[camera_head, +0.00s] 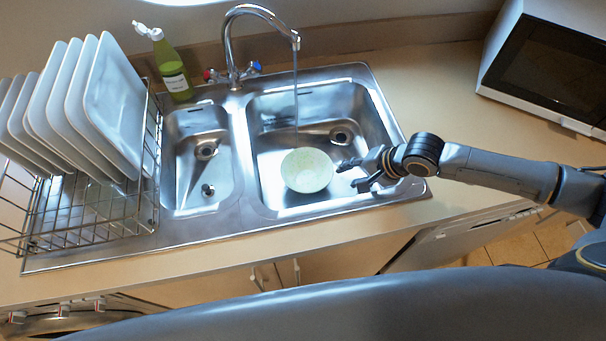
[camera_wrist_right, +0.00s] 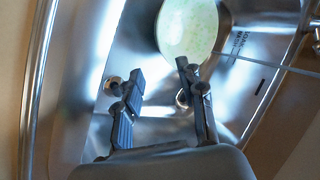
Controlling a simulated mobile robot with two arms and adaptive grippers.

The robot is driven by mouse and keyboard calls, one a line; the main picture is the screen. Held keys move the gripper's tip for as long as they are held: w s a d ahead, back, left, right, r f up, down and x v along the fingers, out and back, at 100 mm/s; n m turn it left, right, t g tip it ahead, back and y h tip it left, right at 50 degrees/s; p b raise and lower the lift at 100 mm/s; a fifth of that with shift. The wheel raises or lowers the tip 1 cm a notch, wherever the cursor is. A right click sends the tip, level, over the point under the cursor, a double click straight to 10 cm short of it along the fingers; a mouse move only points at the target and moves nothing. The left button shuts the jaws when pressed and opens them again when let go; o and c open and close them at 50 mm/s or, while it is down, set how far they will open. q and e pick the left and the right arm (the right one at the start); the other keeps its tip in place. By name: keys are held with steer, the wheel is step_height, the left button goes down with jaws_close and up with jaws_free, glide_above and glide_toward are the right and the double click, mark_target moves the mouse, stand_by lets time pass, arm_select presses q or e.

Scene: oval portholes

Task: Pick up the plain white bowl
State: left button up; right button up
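A pale, whitish-green bowl (camera_head: 307,170) sits in the large right basin of the steel sink (camera_head: 262,205), near its front. The bowl also shows at the top of the right wrist view (camera_wrist_right: 188,28). My right gripper (camera_head: 352,176) reaches in from the right, just to the right of the bowl. In the right wrist view its two fingers (camera_wrist_right: 152,88) are spread apart with nothing between them, and the bowl is beyond the right-hand fingertip. I cannot tell whether that fingertip touches the rim. My left gripper is not in view.
Water runs from the tap (camera_head: 233,50) into the large basin behind the bowl. A wire rack (camera_head: 100,215) with several white plates (camera_head: 112,100) stands at the left. A green bottle (camera_head: 172,68) stands behind the sink. A microwave (camera_head: 545,65) is at the back right.

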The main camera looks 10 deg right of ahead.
mark_target(326, 181)
steer(key=x, duration=0.6)
steer(key=shift+w+a+f+p, duration=0.1)
steer(key=shift+f+p, duration=0.05)
steer(key=shift+p, duration=0.15)
steer(key=shift+w+a+f, duration=0.15)
steer(key=shift+a+f, duration=0.05)
steer(key=shift+f, duration=0.2)
steer(key=shift+w+a+f, duration=0.1)
steer(key=shift+f, duration=0.1)
steer(key=shift+p+x, duration=0.55)
steer(key=shift+x, duration=1.8)
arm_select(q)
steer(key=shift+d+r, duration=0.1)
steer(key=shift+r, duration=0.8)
arm_select(e)
jaws_close()
